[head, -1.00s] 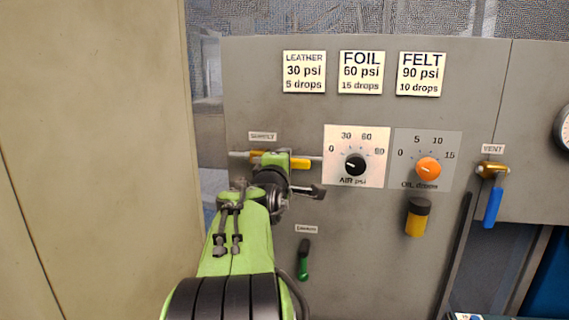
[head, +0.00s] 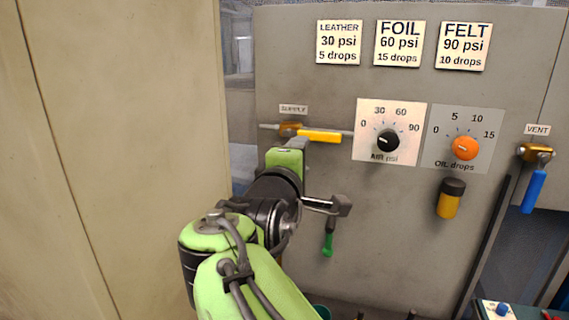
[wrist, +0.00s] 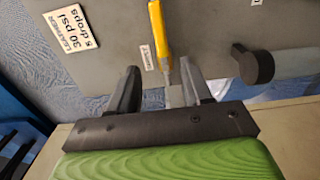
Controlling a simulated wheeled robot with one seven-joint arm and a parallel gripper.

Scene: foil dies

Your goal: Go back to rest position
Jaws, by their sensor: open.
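My gripper (wrist: 160,80) shows in the wrist view with its two dark fingers apart and nothing held between them. The yellow handle (wrist: 160,35) of the supply valve lies just beyond the fingertips there. In the head view the green and black end of my arm reaches up below the supply valve, and the fingers are hidden behind it. The yellow handle (head: 319,136) lies sideways along its pipe, clear of my arm in the picture.
The grey panel (head: 300,75) carries the air dial (head: 388,141), the orange oil knob (head: 464,147), a yellow-black bottle (head: 451,199) and the blue vent handle (head: 535,190). A green-tipped handle (head: 328,245) hangs below my wrist. A beige wall (head: 110,150) stands at left.

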